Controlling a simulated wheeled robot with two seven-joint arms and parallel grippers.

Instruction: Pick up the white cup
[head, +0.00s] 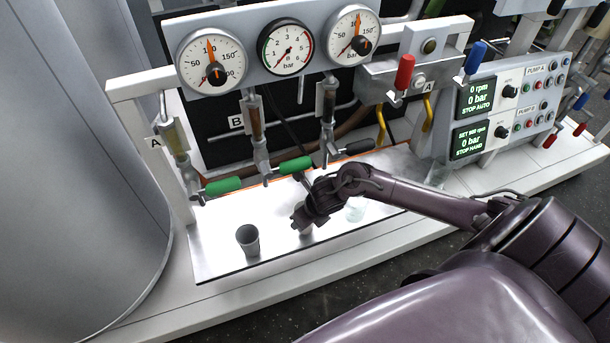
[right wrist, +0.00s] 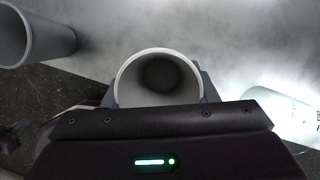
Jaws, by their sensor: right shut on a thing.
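The white cup (right wrist: 124,84) sits between the fingers of my right gripper (right wrist: 158,88) in the right wrist view, its round mouth facing the camera. The gripper is shut on it. In the head view my right gripper (head: 303,218) reaches in over the metal tray and hides most of the cup. Only a small pale part of the white cup (head: 306,231) shows below the fingers. I cannot tell whether its base touches the tray.
A grey cup (head: 248,241) stands on the metal tray (head: 215,262) to the left, also in the wrist view (right wrist: 40,35). A clear beaker (head: 355,210) is close on the right. Green-handled valves (head: 223,185) hang behind; a large drum (head: 70,170) stands left.

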